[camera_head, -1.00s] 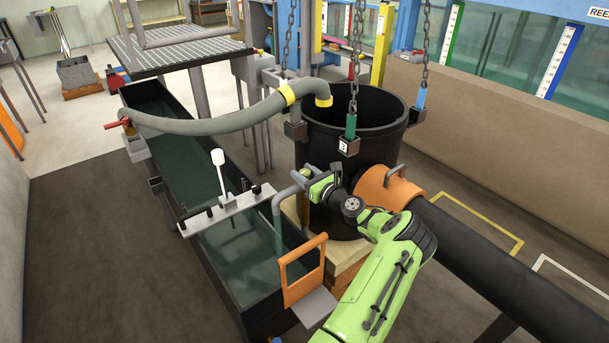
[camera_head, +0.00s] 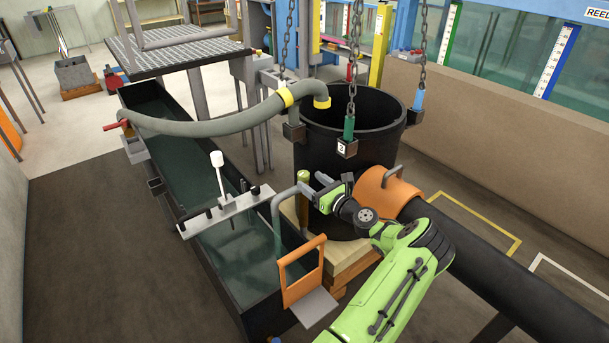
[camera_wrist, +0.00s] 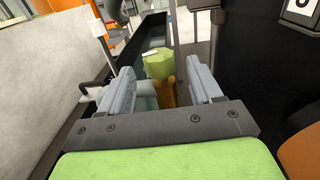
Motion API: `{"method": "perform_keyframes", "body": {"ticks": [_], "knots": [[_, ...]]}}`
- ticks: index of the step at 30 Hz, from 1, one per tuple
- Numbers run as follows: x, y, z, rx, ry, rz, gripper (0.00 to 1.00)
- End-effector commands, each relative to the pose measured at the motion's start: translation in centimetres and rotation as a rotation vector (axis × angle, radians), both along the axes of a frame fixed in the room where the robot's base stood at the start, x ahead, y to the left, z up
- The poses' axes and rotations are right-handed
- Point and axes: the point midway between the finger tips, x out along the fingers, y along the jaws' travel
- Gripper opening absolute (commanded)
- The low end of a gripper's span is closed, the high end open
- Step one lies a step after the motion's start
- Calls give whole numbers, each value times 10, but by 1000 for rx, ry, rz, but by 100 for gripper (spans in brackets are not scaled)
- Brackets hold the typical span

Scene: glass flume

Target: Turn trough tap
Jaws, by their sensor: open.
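The trough tap has a faceted olive-green knob (camera_head: 303,177) on top of an upright post beside the trough. Its grey spout (camera_head: 277,215) bends down into the long black trough (camera_head: 187,235), which holds greenish water. In the wrist view the knob (camera_wrist: 158,64) has a pale mark on its top and lies ahead, between the two grey fingers. My gripper (camera_head: 314,184) is open, just right of the tap. The open gripper (camera_wrist: 159,72) shows a gap on both sides of the knob; I see no contact. The lower post is partly hidden by my gripper.
The big black tub (camera_head: 350,125) stands close behind my gripper, with chains above it. An orange-collared pipe (camera_head: 385,190) lies to the right. An orange handle frame (camera_head: 302,272) stands at the trough's near end. A grey hose (camera_head: 215,126) crosses above the trough.

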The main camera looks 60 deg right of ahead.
Motion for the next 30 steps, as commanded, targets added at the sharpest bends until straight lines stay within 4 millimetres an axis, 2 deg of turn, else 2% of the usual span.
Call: {"method": "perform_keyframes", "body": {"ticks": [1,6,12,16,30], "knots": [[-15,6,4,3,0,-3,64],[-59,26,3,4,-1,-4,64],[-94,42,2,1,0,-1,64],[-101,45,1,0,1,0,64],[-101,45,0,0,0,1,64]]}}
